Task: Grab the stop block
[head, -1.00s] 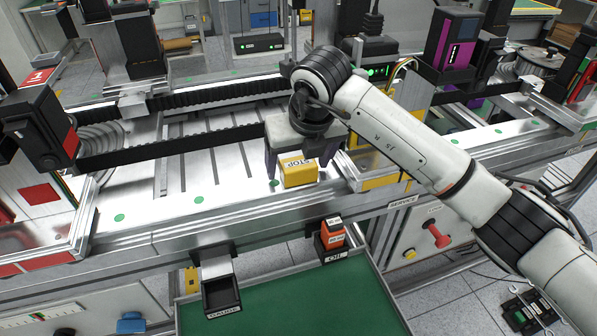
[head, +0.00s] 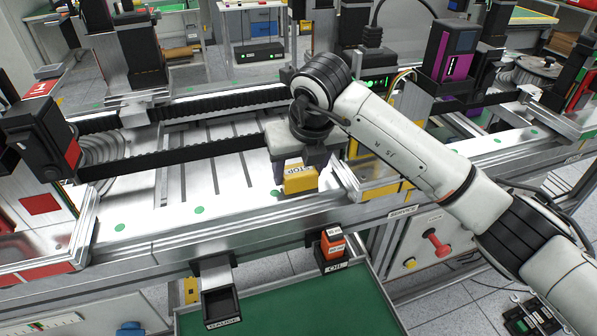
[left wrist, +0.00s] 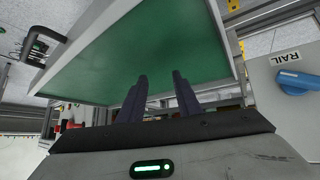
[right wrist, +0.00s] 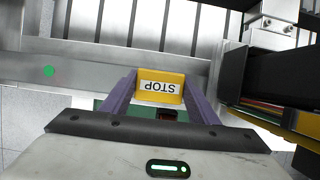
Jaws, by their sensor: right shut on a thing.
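The stop block (head: 300,182) is a small yellow block with a white STOP label. It is at the front edge of the metal machine bed. My right gripper (head: 302,172) reaches down over it from above. In the right wrist view the block (right wrist: 160,87) sits between the two purple fingertips, which are shut on its sides. I cannot tell whether its underside touches the bed. My left gripper (left wrist: 160,82) shows only in the left wrist view. Its fingers are apart with nothing between them, facing the green tray surface.
A black belt rail (head: 190,149) runs behind the block. A green-floored tray (head: 290,312) lies below the bed's front edge. The GAUGE holder (head: 221,305) and the orange OIL item (head: 332,243) hang at that edge. A purple-fronted unit (head: 455,58) stands at back right.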

